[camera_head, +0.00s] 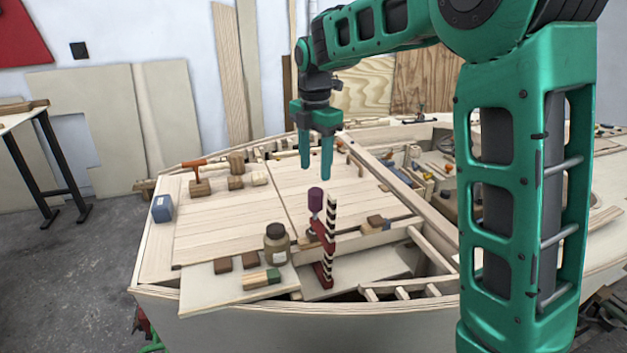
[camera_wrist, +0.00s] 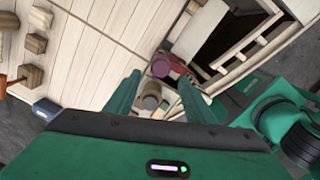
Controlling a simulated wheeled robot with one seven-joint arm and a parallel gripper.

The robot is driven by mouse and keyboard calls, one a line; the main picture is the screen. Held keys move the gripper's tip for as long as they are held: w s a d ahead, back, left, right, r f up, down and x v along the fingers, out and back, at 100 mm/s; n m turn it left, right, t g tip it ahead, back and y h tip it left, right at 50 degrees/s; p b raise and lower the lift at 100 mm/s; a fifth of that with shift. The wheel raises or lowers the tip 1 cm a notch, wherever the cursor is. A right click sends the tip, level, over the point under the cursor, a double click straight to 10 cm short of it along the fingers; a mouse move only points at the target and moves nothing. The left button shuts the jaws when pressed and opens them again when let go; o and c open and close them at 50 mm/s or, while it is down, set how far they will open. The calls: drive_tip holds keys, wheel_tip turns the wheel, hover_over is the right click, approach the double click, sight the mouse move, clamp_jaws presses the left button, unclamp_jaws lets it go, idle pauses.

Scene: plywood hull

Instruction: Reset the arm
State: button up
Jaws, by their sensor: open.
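My gripper (camera_head: 316,162) is green and open, with its two fingers apart and nothing between them. It hangs pointing down above the plywood hull (camera_head: 215,304), over the deck boards. In the wrist view the gripper (camera_wrist: 156,86) shows its two fingers reaching toward the deck. Below it in the head view, a purple-topped object (camera_head: 316,200) stands beside a red and striped upright piece (camera_head: 329,245). The purple top also shows in the wrist view (camera_wrist: 161,67), beyond the fingers and apart from them.
A brown jar (camera_head: 277,244) and small wooden blocks (camera_head: 222,264) sit at the deck's near edge. A blue box (camera_head: 162,208) and an orange-handled tool (camera_head: 194,165) are at the left. Open hull bays lie to the right. The middle deck boards are largely clear.

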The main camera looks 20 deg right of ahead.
drive_tip(key=shift+r, duration=0.8)
